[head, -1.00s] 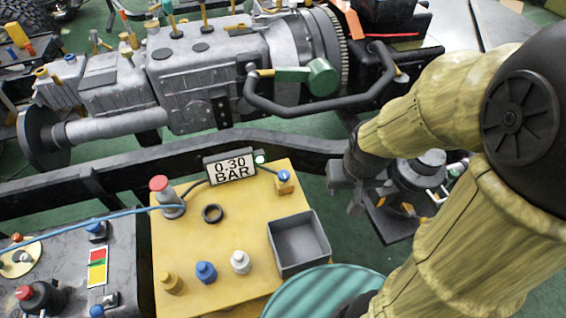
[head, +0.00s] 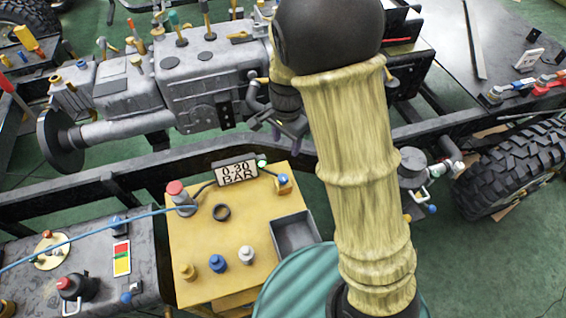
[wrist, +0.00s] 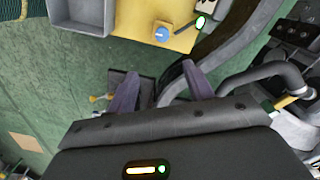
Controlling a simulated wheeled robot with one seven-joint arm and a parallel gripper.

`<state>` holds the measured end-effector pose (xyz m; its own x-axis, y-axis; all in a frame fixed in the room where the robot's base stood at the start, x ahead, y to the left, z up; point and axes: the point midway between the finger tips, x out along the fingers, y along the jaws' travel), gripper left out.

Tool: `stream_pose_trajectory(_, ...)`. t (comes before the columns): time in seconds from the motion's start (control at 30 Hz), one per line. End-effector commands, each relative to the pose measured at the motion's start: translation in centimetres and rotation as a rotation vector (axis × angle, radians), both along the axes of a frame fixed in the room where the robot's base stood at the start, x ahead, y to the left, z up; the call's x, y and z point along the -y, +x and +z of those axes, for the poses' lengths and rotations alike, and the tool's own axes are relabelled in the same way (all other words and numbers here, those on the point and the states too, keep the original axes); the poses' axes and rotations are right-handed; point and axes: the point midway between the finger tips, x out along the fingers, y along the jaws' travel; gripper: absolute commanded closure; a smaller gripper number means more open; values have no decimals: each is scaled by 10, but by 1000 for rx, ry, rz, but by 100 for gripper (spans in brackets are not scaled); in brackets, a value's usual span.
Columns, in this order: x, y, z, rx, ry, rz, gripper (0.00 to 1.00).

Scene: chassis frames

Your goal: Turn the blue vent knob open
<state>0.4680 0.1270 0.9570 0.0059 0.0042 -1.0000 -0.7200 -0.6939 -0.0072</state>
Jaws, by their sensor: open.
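A blue vent knob (head: 283,180) sits on a small yellow block at the right back corner of the yellow panel. It also shows in the wrist view (wrist: 161,33), ahead of the fingertips, with a pale mark on its top. My gripper (wrist: 159,68) is open and empty, its two dark purple fingers apart and not touching the knob. In the head view my gripper (head: 290,135) hangs above the chassis rail, behind the knob and partly hidden by my arm. A gauge (head: 237,173) reading 0.30 BAR stands beside the knob with a lit green lamp.
A grey open bin (head: 295,235) stands in front of the knob. A grey engine block (head: 210,85) and pipe lie behind.

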Motion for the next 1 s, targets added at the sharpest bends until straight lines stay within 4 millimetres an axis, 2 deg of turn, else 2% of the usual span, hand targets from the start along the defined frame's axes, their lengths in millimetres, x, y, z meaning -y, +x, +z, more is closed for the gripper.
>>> stream_pose_trajectory(0.1, -8, 4, 3, -7, -6, -38, 48)
stream_pose_trajectory(0.53, -8, 4, -6, -9, -5, -40, 48)
stream_pose_trajectory(0.67, -7, 3, -21, -10, -7, -39, 48)
stream_pose_trajectory(1.0, -7, 3, -80, -12, -7, -39, 48)
